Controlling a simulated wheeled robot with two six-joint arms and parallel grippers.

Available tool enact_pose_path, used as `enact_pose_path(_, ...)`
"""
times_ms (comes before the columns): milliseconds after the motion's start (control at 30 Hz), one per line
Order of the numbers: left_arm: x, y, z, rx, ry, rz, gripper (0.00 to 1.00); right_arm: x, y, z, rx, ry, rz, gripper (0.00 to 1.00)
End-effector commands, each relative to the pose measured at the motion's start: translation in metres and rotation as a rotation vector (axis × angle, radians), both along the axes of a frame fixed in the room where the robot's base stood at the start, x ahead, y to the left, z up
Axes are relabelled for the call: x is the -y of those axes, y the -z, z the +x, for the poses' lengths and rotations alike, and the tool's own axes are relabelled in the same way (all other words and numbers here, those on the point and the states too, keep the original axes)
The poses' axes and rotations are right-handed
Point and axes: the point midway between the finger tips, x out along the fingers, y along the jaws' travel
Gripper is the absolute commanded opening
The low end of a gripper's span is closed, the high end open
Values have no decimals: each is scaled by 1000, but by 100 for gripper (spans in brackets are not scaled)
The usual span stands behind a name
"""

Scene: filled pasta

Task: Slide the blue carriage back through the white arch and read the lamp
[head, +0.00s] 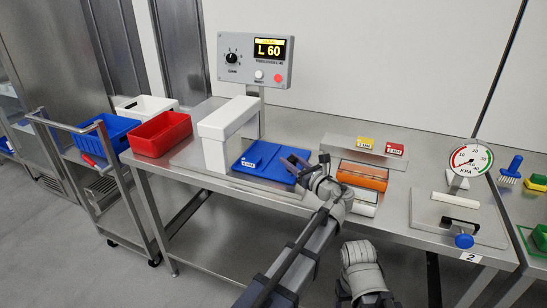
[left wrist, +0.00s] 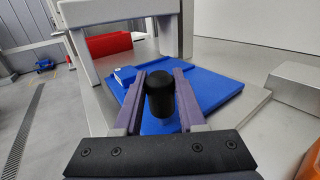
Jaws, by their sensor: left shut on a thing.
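The blue carriage (head: 268,154) is a flat plate on a steel bed, just right of the white arch (head: 214,148). A small blue block with a white label (head: 248,162) lies on its arch side. My left gripper (head: 292,165) is at the carriage's right end. In the left wrist view its fingers are shut around the carriage's upright black knob (left wrist: 160,95), with the arch (left wrist: 80,45) beyond. A grey console (head: 254,59) has a yellow display reading L 60, a red round part (head: 278,77) and a pale one (head: 259,75); which is the lamp is unclear. My right gripper is out of view.
A red bin (head: 160,134) stands left of the arch; a cart holds blue (head: 107,132) and white bins. To the right are an orange block (head: 362,176), yellow and red labelled blocks on a shelf, and a KPA gauge (head: 471,158).

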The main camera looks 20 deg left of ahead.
Motion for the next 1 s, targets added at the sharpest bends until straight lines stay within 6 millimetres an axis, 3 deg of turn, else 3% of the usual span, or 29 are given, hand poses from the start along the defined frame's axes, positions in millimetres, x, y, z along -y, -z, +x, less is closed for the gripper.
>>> enact_pose_path(100, 18, 0, -1, -1, -1, -1, 0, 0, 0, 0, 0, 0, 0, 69)
enact_pose_path(300, 34, 0, -3, -1, -2, -1, 0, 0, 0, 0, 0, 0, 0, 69)
enact_pose_path(800, 40, 1, -4, -1, 2, -3, 0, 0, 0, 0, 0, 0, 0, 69)
enact_pose_path(833, 40, 1, -4, -1, 2, -3, 43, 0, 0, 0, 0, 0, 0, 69)
enact_pose_path(900, 40, 1, -4, 0, 2, -2, 51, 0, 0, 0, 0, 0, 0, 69)
enact_pose_path(1000, 40, 1, -3, -1, 1, -2, 52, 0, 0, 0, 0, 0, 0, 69)
